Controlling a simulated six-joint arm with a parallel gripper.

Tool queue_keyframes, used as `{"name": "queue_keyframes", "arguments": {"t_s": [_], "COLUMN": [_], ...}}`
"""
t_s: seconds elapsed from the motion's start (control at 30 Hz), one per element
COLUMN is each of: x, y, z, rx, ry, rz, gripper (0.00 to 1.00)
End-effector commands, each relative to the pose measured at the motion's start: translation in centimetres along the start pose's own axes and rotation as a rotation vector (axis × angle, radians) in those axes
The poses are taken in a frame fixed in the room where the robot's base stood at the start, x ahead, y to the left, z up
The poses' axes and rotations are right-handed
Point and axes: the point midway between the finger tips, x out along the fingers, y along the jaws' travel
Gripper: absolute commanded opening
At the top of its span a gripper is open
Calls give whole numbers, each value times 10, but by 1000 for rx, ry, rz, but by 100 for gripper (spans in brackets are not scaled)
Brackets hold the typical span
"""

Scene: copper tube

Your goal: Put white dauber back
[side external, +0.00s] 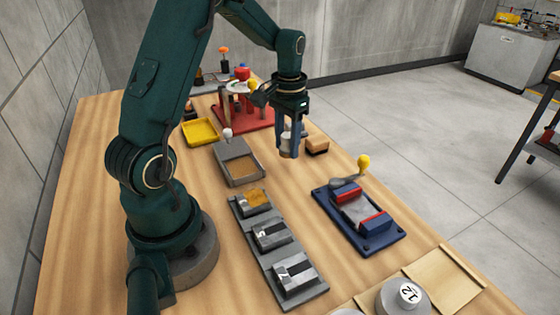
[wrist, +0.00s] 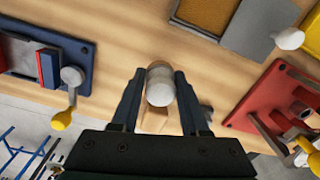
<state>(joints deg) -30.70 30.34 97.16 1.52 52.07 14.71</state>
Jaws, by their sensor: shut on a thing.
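My gripper (side external: 289,148) points down over the far middle of the wooden table. Its fingers are shut on the white dauber (side external: 286,139), a short whitish cylinder with a brownish lower end. In the wrist view, the dauber (wrist: 160,88) sits between the two fingertips (wrist: 158,92), with its pale rounded end towards the camera. The fingers hide part of its sides in the side view. I cannot tell whether its lower end touches the table.
A tan block (side external: 317,145) is close right of my gripper. A grey tray (side external: 240,174) with a white knob lies left, a red stand (side external: 258,122) and yellow tray (side external: 200,132) behind. A blue fixture (side external: 385,240) with red jaws and a grey block rack (side external: 290,292) are nearer.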

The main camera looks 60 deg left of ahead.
Motion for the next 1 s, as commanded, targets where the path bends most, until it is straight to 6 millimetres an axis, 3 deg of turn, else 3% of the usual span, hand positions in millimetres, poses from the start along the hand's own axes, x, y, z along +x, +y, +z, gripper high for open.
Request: {"name": "queue_keyframes", "arguments": {"t_s": [0.27, 0.67, 0.7, 0.77, 1.0], "x": [36, 41, 42, 41, 41], "y": [1, 1, 1, 1, 1], "z": [1, 1, 1, 0, 0], "rx": [0, 0, 0, 0, 0], "ry": [-4, -2, -2, -1, -1], "rz": [1, 0, 0, 0, 0], "gripper": [0, 0, 49, 72, 75]}}
